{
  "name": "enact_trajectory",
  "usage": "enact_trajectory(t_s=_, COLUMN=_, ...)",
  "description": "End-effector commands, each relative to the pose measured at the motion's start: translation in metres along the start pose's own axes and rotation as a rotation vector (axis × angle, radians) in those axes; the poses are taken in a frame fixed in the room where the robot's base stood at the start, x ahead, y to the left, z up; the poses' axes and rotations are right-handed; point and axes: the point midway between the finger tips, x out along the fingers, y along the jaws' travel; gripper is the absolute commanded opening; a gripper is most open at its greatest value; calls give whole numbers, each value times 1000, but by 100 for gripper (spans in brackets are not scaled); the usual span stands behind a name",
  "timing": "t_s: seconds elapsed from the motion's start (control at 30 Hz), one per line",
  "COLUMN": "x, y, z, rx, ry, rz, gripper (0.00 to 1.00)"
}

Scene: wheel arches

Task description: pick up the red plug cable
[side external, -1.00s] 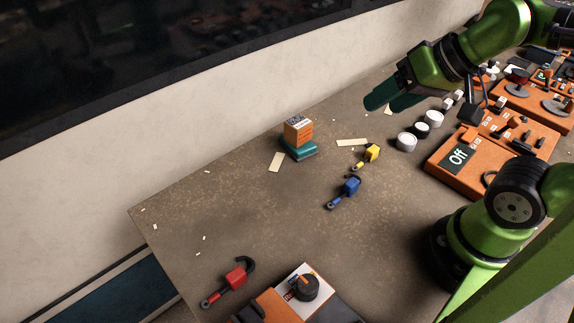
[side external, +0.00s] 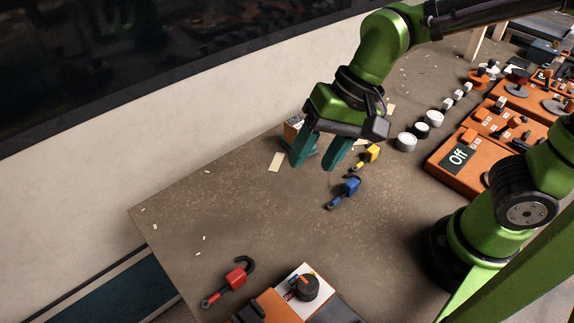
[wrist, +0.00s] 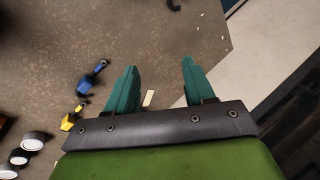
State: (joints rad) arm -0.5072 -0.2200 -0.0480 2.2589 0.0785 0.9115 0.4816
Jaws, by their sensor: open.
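The red plug cable (side external: 236,277) lies on the table near its front left edge in the side view, with a dark hooked end and a red tail. In the wrist view only a dark hooked piece (wrist: 174,5) shows at the top edge, probably its end. My gripper (side external: 316,168) is open and empty, with teal fingers pointing down. It is above the table, well behind and to the right of the red plug cable. In the wrist view the two fingers (wrist: 158,68) stand apart with bare table between them.
A blue plug (side external: 350,188) and a yellow plug (side external: 371,153) lie near my gripper. An orange device with a black knob (side external: 306,287) stands right of the red plug cable. The table's left middle is clear.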

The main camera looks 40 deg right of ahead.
Motion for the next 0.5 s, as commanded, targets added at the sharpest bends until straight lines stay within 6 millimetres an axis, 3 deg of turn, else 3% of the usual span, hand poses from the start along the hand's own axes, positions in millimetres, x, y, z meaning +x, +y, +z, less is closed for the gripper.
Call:
enact_trajectory(t_s=0.03, x=21, y=-19, z=13, rx=100, ry=-57, rz=32, gripper=53)
enact_trajectory(t_s=0.1, x=42, y=-39, z=28, rx=270, ry=-103, rz=70, gripper=53)
enact_trajectory(t_s=0.23, x=71, y=-66, z=48, rx=596, ry=-141, rz=135, gripper=53)
enact_trajectory(t_s=0.33, x=80, y=-81, z=52, rx=829, ry=-143, rz=156, gripper=53)
enact_trajectory(t_s=0.5, x=76, y=-91, z=49, rx=1087, ry=-139, rz=153, gripper=53)
